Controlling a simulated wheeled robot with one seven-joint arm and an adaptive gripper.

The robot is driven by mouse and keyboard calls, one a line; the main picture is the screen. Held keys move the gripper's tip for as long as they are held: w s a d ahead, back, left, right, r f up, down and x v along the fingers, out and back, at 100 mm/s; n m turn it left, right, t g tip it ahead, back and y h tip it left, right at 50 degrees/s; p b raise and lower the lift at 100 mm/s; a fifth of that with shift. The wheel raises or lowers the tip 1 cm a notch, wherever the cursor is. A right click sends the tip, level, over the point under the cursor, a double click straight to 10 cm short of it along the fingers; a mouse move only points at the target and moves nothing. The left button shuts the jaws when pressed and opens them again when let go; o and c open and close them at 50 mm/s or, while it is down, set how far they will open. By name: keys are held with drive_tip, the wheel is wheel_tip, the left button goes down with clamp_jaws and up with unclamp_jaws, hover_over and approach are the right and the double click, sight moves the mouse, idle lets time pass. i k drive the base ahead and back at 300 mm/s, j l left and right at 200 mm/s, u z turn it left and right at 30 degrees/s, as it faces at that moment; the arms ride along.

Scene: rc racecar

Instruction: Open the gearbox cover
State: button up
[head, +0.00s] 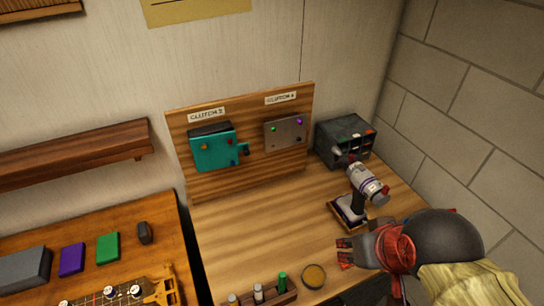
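No part is clearly marked as a gearbox cover. A teal box (216,153) with a dark top edge and small coloured knobs is mounted on an upright wooden board (250,166), under a label. A grey plate (285,134) with a green and a purple dot is on the same board to its right. I cannot tell which of these is the gearbox. My gripper (342,254) is at the lower right, over the workbench, pointing left. Its red fingertips look apart with nothing between them. It is well away from the board.
A drill (367,184) stands on a base just above my gripper. A dark box (345,141) is behind it by the brick wall. A round tin (314,276) and a small rack (264,293) are at the front. The bench (240,235) is clear before the board.

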sight(219, 154)
drive_tip(key=k+j+z, duration=0.1)
drive_tip(key=z, duration=0.25)
drive_tip(key=k+j+z, duration=0.15)
drive_tip(key=z, duration=0.2)
drive_tip(key=k+j+z, duration=0.15)
drive_tip(key=z, duration=0.2)
